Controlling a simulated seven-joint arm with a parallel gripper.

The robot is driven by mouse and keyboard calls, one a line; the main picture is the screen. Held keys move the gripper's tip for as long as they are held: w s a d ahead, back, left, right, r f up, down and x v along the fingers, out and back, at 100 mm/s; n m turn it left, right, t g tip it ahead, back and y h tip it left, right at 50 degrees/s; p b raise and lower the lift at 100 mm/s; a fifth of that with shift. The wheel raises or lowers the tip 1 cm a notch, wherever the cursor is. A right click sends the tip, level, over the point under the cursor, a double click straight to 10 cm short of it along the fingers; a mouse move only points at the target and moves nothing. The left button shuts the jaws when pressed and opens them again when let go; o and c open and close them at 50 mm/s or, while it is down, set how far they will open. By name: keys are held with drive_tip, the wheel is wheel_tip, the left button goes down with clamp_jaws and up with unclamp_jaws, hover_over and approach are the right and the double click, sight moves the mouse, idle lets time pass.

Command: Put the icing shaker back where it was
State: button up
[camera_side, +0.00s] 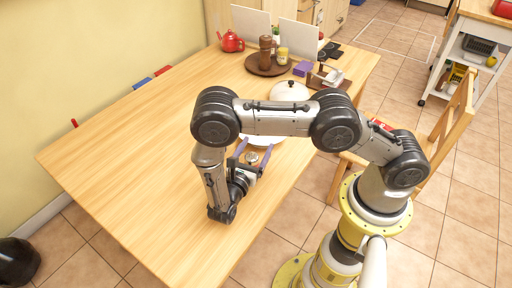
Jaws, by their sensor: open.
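My gripper (254,152) hangs low over the near part of the wooden table, with its two purple fingers apart. A small round silver-and-brown object (252,158) shows between the fingers; it looks like the icing shaker, but it is too small to be sure. I cannot tell whether the fingers touch it. A white plate or bowl (262,140) lies just behind the gripper, partly hidden by my arm.
A round brown tray (254,71) at the back holds a tall brown mill (266,52) and a yellow jar (282,56). A red teapot (231,41) and a white domed dish (289,91) stand nearby. A wooden chair (453,105) stands right.

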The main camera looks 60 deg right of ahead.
drive_tip(key=shift+r, duration=0.1)
drive_tip(key=v, duration=1.2)
drive_tip(key=shift+r, duration=0.1)
drive_tip(key=d+r+m+g+y, duration=0.4)
drive_tip(key=d+r+m+g, duration=0.15)
drive_tip(key=r, duration=0.35)
drive_tip(key=s+d+r+m+t+y, duration=0.2)
drive_tip(key=s+r+m+t+y, duration=0.1)
drive_tip(key=s+r+m+y, duration=0.3)
drive_tip(key=s+d+r+m+t+y, duration=0.3)
drive_tip(key=s+r+m+t+y, duration=0.1)
drive_tip(key=s+r+m+y, duration=0.3)
wheel_tip(320, 180, up, 3)
drive_tip(key=s+m, duration=0.2)
drive_tip(key=shift+s+y, duration=0.3)
